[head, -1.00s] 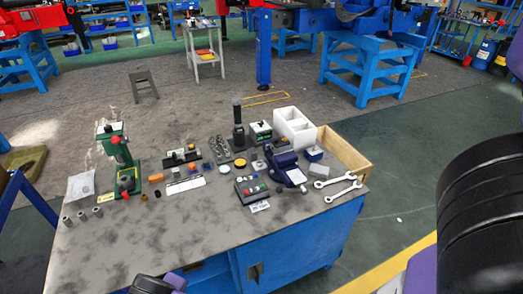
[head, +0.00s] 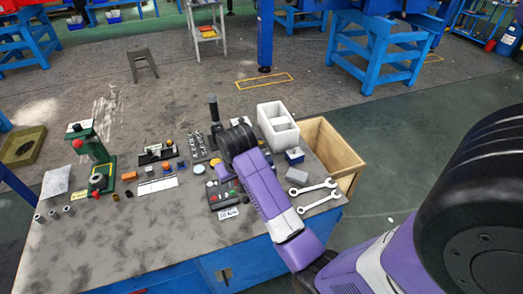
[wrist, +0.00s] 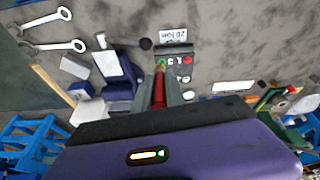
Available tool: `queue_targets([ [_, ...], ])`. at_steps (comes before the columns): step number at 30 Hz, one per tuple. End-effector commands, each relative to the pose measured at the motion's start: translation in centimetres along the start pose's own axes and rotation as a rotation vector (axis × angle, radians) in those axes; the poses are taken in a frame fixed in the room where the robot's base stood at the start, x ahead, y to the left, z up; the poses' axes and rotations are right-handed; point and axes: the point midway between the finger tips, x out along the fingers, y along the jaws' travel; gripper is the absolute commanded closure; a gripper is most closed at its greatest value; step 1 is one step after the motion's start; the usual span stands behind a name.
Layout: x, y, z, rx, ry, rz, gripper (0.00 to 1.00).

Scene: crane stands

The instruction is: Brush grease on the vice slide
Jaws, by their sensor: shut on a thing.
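The blue vice (wrist: 119,84) shows in the wrist view, left of my fingers, with a pale flat top and a dark handle knob beside it. In the head view my arm covers most of it. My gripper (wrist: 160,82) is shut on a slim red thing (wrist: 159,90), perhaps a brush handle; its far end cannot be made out. The fingers are over the bench between the vice and the button box, apart from the vice in the picture. In the head view my purple arm hides the fingertips. A yellow-topped round tin (head: 214,162) stands near; whether it holds grease cannot be told.
A button box (wrist: 178,66) lies just beyond my fingers, with a label card (head: 228,212). Two spanners (head: 316,195), a white tray (head: 277,126) and a wooden box (head: 330,150) are on the right. A green press (head: 92,150) stands left.

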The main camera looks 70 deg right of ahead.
Motion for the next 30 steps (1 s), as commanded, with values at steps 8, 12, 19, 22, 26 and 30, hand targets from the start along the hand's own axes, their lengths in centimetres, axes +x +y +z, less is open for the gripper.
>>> queue_targets([
  [8, -3.0, 9.4, -2.1, 0.216, 0.021, -0.003, 1.00],
  [12, -3.2, 11.0, -2.1, 0.250, 0.025, -0.004, 1.00],
  [19, -1.5, 11.1, -1.5, 0.255, 0.024, -0.004, 1.00],
  [22, -0.5, 11.0, -1.1, 0.255, 0.024, -0.004, 1.00],
  [26, 0.6, 10.9, -0.8, 0.254, 0.025, -0.005, 1.00],
  [30, 1.2, 10.9, -0.6, 0.254, 0.025, -0.004, 1.00],
])
